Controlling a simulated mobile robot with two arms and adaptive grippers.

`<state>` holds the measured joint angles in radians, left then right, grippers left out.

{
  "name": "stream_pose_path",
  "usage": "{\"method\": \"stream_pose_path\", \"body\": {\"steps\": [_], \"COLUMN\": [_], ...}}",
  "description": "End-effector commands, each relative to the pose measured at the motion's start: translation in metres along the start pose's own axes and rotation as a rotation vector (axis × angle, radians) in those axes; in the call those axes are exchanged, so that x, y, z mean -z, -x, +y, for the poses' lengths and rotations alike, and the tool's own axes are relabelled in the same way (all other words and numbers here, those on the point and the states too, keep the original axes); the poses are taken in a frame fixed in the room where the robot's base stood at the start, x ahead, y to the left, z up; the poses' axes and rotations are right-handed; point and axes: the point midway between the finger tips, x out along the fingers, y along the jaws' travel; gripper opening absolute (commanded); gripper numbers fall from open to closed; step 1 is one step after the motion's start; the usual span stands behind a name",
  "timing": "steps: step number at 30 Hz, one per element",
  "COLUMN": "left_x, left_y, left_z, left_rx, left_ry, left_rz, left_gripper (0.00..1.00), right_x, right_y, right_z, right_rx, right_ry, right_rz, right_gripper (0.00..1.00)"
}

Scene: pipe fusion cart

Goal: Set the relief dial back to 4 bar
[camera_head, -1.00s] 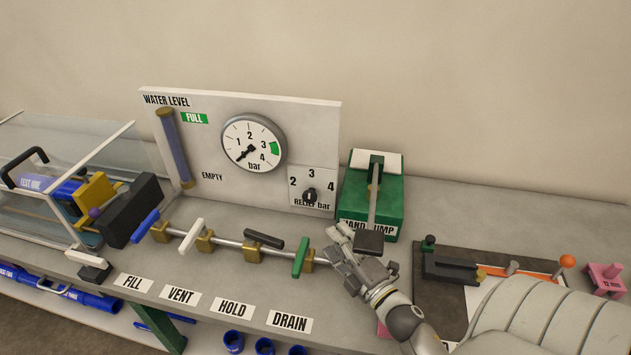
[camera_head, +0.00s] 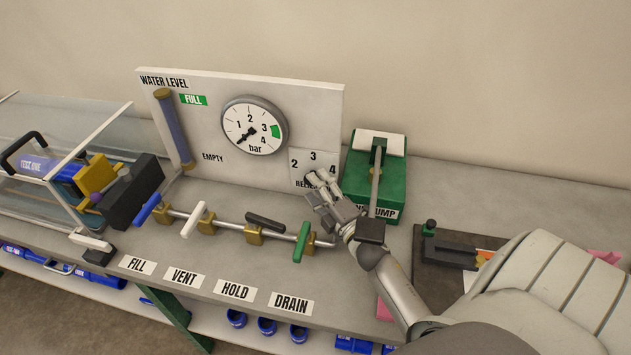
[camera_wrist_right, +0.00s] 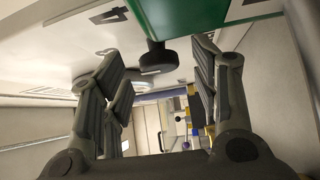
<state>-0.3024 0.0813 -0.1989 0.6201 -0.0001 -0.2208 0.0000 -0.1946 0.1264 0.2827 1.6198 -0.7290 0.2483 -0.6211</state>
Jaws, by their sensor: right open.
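The relief dial is a dark round knob on a small white scale plate (camera_head: 298,157) marked 2, 3 and 4, on the right of the upright panel. My right gripper (camera_head: 312,187) is in front of this plate in the head view and hides most of the knob. In the right wrist view the dark knob (camera_wrist_right: 157,60) shows ahead, between the two open fingers of my right gripper (camera_wrist_right: 160,75), with no clear contact. The printed 4 (camera_wrist_right: 108,15) shows to its upper left. The knob's setting cannot be read. My left gripper is not in view.
The green hand pump (camera_head: 392,181) with its black-ended lever (camera_head: 371,231) stands close right of my gripper. The green-handled drain valve (camera_head: 301,242) is just below left. The pressure gauge (camera_head: 254,126) is above left; its needle points low left.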

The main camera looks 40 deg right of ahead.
Motion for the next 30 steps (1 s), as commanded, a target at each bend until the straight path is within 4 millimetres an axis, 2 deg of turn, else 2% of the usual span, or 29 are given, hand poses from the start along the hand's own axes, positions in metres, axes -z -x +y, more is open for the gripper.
{"method": "stream_pose_path", "body": {"steps": [6,14,25,30], "left_x": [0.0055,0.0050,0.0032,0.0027], "left_y": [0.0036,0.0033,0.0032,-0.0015], "left_z": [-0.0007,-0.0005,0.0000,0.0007], "left_rx": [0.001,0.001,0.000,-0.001], "left_ry": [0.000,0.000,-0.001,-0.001], "left_rz": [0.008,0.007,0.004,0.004], "left_gripper": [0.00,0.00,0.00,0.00], "right_x": [0.0002,0.0003,0.0003,0.0004], "right_y": [-0.0139,-0.0147,-0.0144,-0.0144], "right_z": [0.0003,-0.0003,-0.0003,-0.0025], "right_rx": [0.000,0.000,0.000,-0.007], "right_ry": [0.000,0.000,0.000,-0.007], "right_rz": [0.001,0.001,0.001,0.001], "right_gripper": [0.56,0.56,0.11,0.11]}}
